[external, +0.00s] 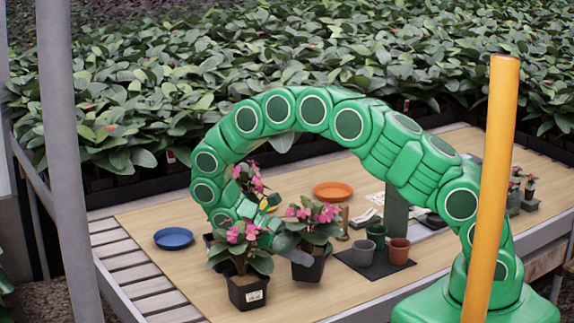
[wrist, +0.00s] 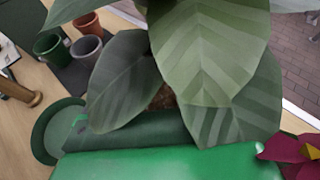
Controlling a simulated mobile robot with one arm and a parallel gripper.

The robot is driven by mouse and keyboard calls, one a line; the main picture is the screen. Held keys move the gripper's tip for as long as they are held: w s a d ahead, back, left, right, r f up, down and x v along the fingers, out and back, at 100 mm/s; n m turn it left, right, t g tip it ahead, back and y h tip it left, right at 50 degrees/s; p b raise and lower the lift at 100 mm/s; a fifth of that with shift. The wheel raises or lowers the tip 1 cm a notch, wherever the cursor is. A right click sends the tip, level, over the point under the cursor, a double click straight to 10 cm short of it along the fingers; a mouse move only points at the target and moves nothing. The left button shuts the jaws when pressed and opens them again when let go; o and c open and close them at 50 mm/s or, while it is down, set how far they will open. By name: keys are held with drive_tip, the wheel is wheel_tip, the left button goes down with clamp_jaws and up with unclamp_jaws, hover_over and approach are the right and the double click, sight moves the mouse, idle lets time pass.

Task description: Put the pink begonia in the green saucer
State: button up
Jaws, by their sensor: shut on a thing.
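My gripper (external: 296,250) reaches down from the left, and its dark jaws are shut on the right-hand pink begonia (external: 312,215) in a black pot (external: 317,265). I cannot tell whether the pot touches the table. In the wrist view, its broad leaves (wrist: 205,45) fill the middle and hide the pot, with a little soil showing. A round dark green dish (wrist: 45,132), which looks like the green saucer, lies beside the gripper at the left of the wrist view. I cannot make it out in the external view.
A labelled black pot with another pink-flowered plant (external: 248,290) stands close in front. A third flowered plant (external: 237,172) is behind my arm. A blue saucer (external: 173,238), orange saucer (external: 333,191), wooden tool (external: 343,224), green pot (external: 376,234) and terracotta pot (external: 399,251) stand around.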

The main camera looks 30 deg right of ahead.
drive_tip(key=shift+w+d+n+t+h, duration=0.65)
drive_tip(key=shift+n+t+h, duration=0.15)
drive_tip(key=shift+n+t, duration=0.25)
drive_tip(key=w+d+r+n+t, duration=0.6)
drive_tip(key=w+d+n+t, duration=0.4)
drive_tip(key=n+t, duration=0.65)
drive_tip(key=shift+m+t+y, duration=0.3)
drive_tip(key=shift+t+y, duration=0.1)
drive_tip(key=shift+w+a+f, duration=0.15)
drive_tip(key=shift+a+f, duration=0.05)
drive_tip(key=shift+f, duration=1.1)
drive_tip(key=shift+w+a+f, duration=0.15)
drive_tip(key=shift+w+f, duration=0.05)
drive_tip(key=shift+f, duration=1.05)
drive_tip(key=shift+w+a+f, duration=0.15)
drive_tip(key=shift+a+f, duration=0.05)
drive_tip(key=shift+f, duration=1.1)
drive_tip(key=shift+f, duration=0.2)
drive_tip(key=o, duration=0.9)
